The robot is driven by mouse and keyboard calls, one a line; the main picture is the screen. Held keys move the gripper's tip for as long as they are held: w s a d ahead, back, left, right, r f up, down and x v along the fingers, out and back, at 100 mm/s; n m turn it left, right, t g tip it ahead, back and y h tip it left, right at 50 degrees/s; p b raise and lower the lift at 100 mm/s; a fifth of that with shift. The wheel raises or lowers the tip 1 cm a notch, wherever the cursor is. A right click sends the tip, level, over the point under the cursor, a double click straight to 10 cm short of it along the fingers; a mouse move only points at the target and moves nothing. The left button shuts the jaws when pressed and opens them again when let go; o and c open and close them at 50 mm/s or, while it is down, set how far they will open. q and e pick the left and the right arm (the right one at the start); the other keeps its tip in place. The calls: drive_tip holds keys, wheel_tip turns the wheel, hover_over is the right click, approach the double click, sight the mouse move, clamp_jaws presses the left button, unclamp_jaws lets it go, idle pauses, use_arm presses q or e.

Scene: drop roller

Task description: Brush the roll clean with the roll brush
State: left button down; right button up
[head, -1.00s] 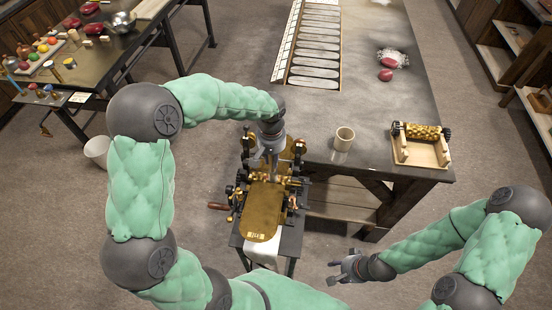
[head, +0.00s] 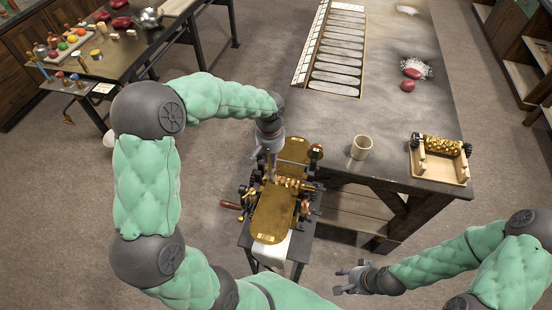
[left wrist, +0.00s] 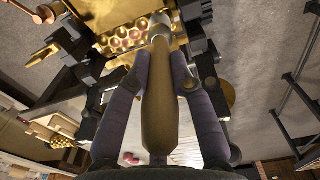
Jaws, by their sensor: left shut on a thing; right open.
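The roll brush (left wrist: 157,110) shows in the left wrist view as a wooden handle with a metal collar towards the top. My left gripper (head: 271,150) is shut around the handle, above the drop roller machine (head: 268,222) with its long brass plates. The brass roll (left wrist: 122,40), with rows of round pockets, lies just left of the brush's far end; some pockets look pinkish. The roll also shows in the head view (head: 291,183). The bristles are hidden, so I cannot tell whether they touch the roll. My right gripper (head: 350,281) is open and empty at the lower right.
The workbench (head: 340,125) right of the machine bears a beige cup (head: 361,147) and a wooden tray (head: 431,173) with another brass roll. A side table (head: 128,50) with coloured balls and red lumps stands at upper left. Open floor lies between them.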

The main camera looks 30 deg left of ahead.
use_arm(q)
drive_tip(key=shift+w+d+b, duration=0.7)
drive_tip(key=shift+w+d, duration=0.3)
drive_tip(key=shift+d, duration=3.4)
drive_tip(key=shift+s+a+b, duration=0.1)
drive_tip(key=shift+s+a, duration=0.25)
drive_tip(key=shift+a, duration=1.1)
drive_tip(key=shift+s+a+b, duration=0.1)
drive_tip(key=shift+s+a, duration=0.2)
drive_tip(key=shift+a, duration=1.2)
drive_tip(key=shift+s+a+b, duration=0.1)
drive_tip(key=shift+s+a, duration=0.25)
drive_tip(key=shift+a, duration=1.1)
drive_tip(key=shift+r+p, duration=2)
drive_tip(key=shift+r, duration=1.1)
